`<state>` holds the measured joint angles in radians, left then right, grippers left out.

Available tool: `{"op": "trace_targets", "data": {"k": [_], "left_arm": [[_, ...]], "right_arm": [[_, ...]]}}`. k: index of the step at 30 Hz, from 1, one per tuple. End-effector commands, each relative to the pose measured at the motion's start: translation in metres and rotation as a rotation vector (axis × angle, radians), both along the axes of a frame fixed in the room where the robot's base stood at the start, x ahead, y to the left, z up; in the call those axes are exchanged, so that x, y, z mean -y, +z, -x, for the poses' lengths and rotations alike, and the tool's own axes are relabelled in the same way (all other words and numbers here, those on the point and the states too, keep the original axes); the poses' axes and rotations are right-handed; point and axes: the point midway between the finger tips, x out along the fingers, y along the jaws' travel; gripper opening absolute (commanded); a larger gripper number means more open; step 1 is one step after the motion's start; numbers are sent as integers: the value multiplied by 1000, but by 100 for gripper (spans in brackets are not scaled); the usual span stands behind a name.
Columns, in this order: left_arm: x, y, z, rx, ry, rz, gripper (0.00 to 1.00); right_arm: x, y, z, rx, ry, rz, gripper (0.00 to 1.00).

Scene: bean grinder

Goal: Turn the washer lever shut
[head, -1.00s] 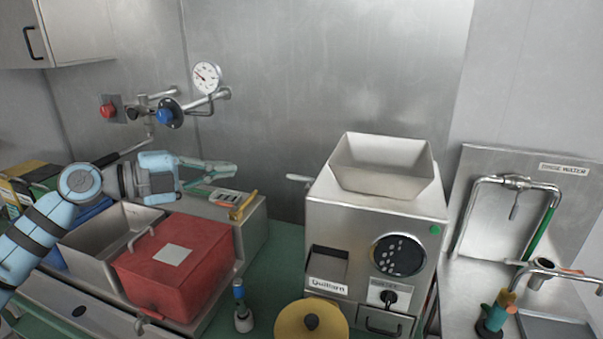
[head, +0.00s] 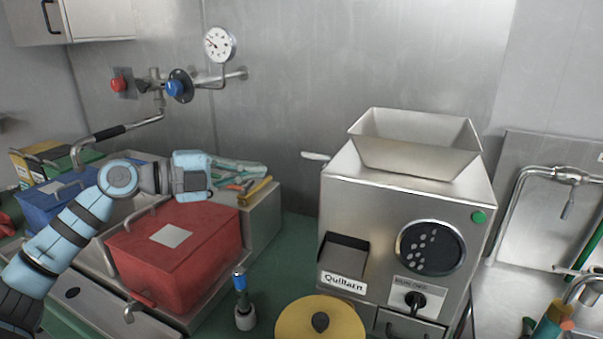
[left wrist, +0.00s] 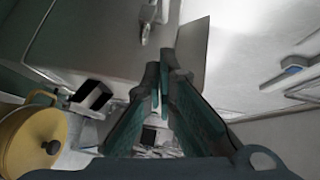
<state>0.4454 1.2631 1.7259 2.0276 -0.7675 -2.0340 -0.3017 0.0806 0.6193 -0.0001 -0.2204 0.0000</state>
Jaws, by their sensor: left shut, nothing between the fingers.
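My left gripper (head: 264,170) reaches in from the left above the red-lidded box (head: 205,255). It points right, toward the steel grinder (head: 365,200). Its fingers are together and empty, also in the left wrist view (left wrist: 160,75). A short pale lever (head: 315,156) sticks out from the grinder's left side, a little to the right of the fingertips and apart from them. A small metal tap (head: 130,310) is at the front of the red box. I cannot tell which of these is the washer lever. My right gripper is out of view.
A blue valve wheel (head: 177,87), a red knob (head: 118,85) and a gauge (head: 219,44) are on the back wall. A yellow lid (head: 300,325) and a blue-topped brush (head: 243,305) are in front. Small tools (head: 255,190) lie below the gripper.

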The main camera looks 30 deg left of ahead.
Motion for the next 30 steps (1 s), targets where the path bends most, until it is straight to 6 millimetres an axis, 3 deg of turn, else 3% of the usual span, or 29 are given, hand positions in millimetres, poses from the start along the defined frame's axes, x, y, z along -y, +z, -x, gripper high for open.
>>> {"op": "trace_targets", "data": {"k": [6,16,22,30], "left_arm": [[18,8,-23,2,-1,9,0],[58,-5,-81,-1,1,4,0],[51,-14,-109,-2,3,3,0],[49,-18,-116,-1,2,-1,0]], "right_arm": [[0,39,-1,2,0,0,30],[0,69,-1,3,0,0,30],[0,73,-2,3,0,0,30],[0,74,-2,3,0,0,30]]}}
